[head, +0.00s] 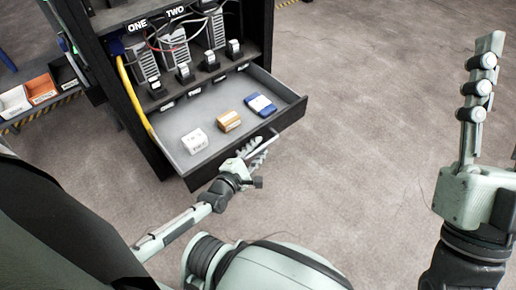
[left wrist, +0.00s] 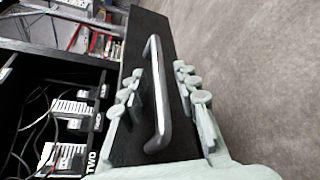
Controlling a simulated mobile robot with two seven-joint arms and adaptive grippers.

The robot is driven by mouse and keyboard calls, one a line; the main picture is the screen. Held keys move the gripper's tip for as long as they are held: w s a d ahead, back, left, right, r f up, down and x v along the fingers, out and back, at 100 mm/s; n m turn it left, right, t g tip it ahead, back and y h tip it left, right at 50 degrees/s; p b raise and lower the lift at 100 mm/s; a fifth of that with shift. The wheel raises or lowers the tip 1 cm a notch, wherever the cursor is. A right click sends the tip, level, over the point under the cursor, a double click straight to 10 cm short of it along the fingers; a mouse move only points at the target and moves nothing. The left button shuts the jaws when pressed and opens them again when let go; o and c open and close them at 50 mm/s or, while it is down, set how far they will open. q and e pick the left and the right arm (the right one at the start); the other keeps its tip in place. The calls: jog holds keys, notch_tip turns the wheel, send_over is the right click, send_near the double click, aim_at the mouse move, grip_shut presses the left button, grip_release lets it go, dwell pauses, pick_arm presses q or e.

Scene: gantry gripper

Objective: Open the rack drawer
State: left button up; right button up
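The rack drawer (head: 287,121) is pulled well out of the black rack (head: 150,172) in the head view, and its grey inside shows. Its metal handle (left wrist: 158,95) runs along the black front panel in the left wrist view. My left gripper (head: 256,150) is at the drawer front. In the left wrist view its fingers (left wrist: 163,94) stand on both sides of the handle, with gaps between, so it is open around the handle. My right gripper (head: 478,85) is raised at the far right, away from the drawer. Its fingers overlap in view, and nothing shows in it.
A white box (head: 194,141), an orange-brown box (head: 229,121) and a blue-and-white pack (head: 260,105) lie in the drawer. A yellow cable (head: 133,100) hangs at the rack's left side. A shelf with bins (head: 40,88) stands at left. The floor right of the drawer is clear.

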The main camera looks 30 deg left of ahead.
pick_arm(q)
jog(key=v, duration=0.7)
jog(key=shift+s+r, duration=0.1)
jog(key=shift+s, duration=0.15)
dwell(0.5)
